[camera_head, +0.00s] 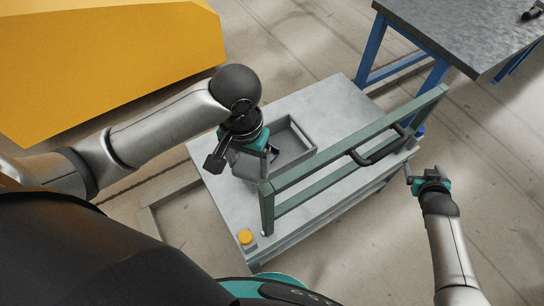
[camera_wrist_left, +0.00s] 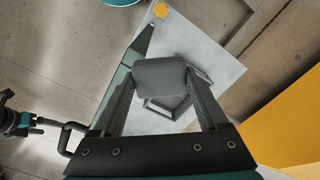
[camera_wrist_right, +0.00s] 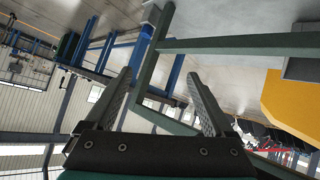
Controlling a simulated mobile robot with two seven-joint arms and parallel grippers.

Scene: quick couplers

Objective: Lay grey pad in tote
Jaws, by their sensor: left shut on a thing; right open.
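The grey pad (camera_wrist_left: 158,74) is a flat dark-grey piece with rounded corners, held between the fingertips of my left gripper (camera_wrist_left: 158,88) in the left wrist view. The grey tote (camera_head: 313,150) is an open shallow box on the cart top. In the left wrist view the pad covers part of the tote (camera_wrist_left: 168,112). In the head view my left gripper (camera_head: 252,165) is at the tote's left end, and the hand hides most of the pad. I cannot tell how high the pad is above the tote floor. My right gripper (camera_head: 413,182) is open and empty, right of the cart.
The cart top (camera_head: 335,97) carries a green rail frame (camera_head: 335,153) with a black handle (camera_head: 380,155) along its right side. A yellow button (camera_head: 245,237) sits at the near corner. A blue-legged workbench (camera_head: 450,35) stands at upper right, a yellow block (camera_head: 110,60) at upper left.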

